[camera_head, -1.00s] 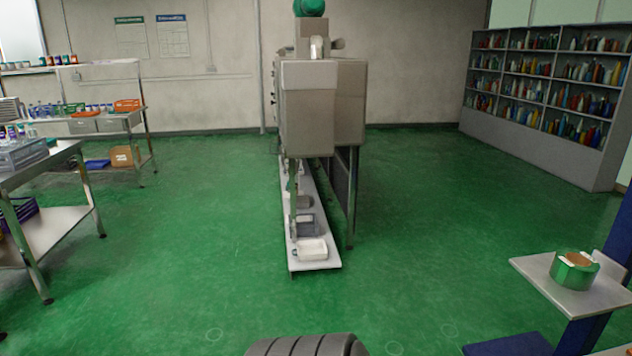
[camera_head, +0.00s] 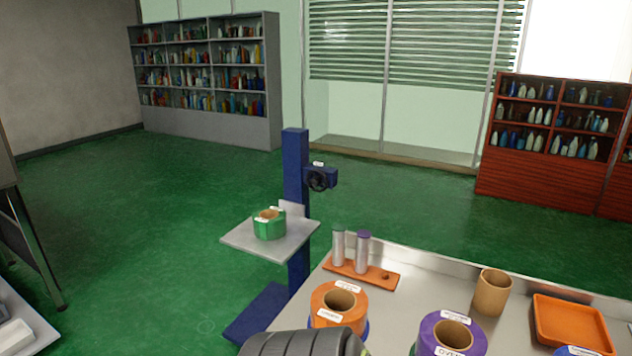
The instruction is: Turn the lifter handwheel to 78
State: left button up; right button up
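The lifter is a dark blue column (camera_head: 296,180) on a blue base, with a grey platform (camera_head: 250,241) at its left. A black handwheel (camera_head: 318,180) sits on a blue box on the column's right side, near the top. A small white label is above it; I cannot read any number on it. A green roll (camera_head: 269,224) with white tags rests on the platform. Neither gripper is in view. A dark grey ribbed part at the bottom centre appears to be mine.
A steel table (camera_head: 430,275) at the lower right holds an orange roll (camera_head: 338,304), a purple roll (camera_head: 452,335), a cardboard core (camera_head: 491,292), an orange tray (camera_head: 572,324) and a rack with two cylinders (camera_head: 362,271). Green floor left of the lifter is clear. Shelves stand behind.

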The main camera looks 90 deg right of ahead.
aim_at(315, 182)
jog(key=l+z, duration=0.15)
jog(key=z, duration=2.65)
jog(key=i+j+z, duration=0.25)
jog(key=j+z, duration=0.25)
jog(key=j, duration=0.65)
jog(key=j+z, duration=0.5)
jog(key=j, duration=0.7)
jog(key=i, duration=0.05)
